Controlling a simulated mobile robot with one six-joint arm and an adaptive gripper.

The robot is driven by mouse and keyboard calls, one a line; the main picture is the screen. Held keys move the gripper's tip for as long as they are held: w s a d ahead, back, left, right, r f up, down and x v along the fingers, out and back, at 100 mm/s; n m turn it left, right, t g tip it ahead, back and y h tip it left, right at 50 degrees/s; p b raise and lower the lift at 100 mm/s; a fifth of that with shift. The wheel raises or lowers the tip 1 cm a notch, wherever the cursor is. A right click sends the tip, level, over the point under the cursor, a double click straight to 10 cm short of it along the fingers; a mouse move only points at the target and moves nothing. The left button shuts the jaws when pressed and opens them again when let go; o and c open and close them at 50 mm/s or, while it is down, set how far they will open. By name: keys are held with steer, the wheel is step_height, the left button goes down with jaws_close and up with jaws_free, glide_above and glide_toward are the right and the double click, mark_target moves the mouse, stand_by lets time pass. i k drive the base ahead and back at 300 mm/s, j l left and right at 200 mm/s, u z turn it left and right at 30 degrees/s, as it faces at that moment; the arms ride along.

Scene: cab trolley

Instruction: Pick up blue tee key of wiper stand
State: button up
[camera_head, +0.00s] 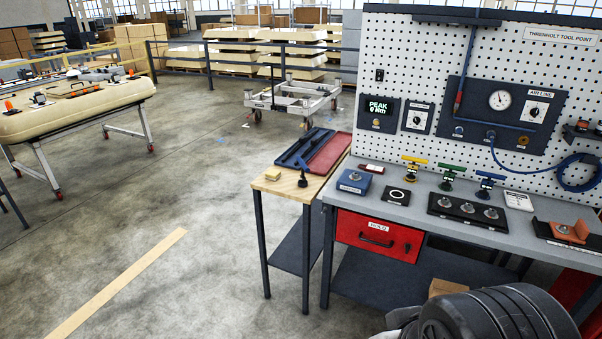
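A blue tee key (488,182) stands upright on the grey workbench (400,211), in front of the white pegboard. Its crossbar handle is on top and its lower end sits on a small dark base. It is the rightmost of three similar tee keys, beside a green one (451,172) and a yellow one (415,164). The blue key appears free, with nothing touching its handle. My gripper is not in view. Dark rounded parts of my own body fill the lower right corner.
A dark plate with several round metal pieces (452,211) lies in front of the keys. A white card (518,201) is to their right, with a blue hose above. A blue box (354,183) stands left. A wooden side table (285,184) adjoins; open floor lies left.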

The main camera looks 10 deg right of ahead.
mark_target(302, 182)
steer(key=i+l+u, duration=0.15)
steer(key=i, duration=0.4)
steer(key=i+l+u, duration=0.1)
steer(key=i, duration=0.45)
steer(key=i+l+u, duration=0.15)
steer(key=i, duration=0.35)
steer(key=i+l+u, duration=0.15)
steer(key=i, duration=0.4)
steer(key=i+l+u, duration=0.1)
steer(key=i+l, duration=0.35)
steer(key=i+j, duration=0.05)
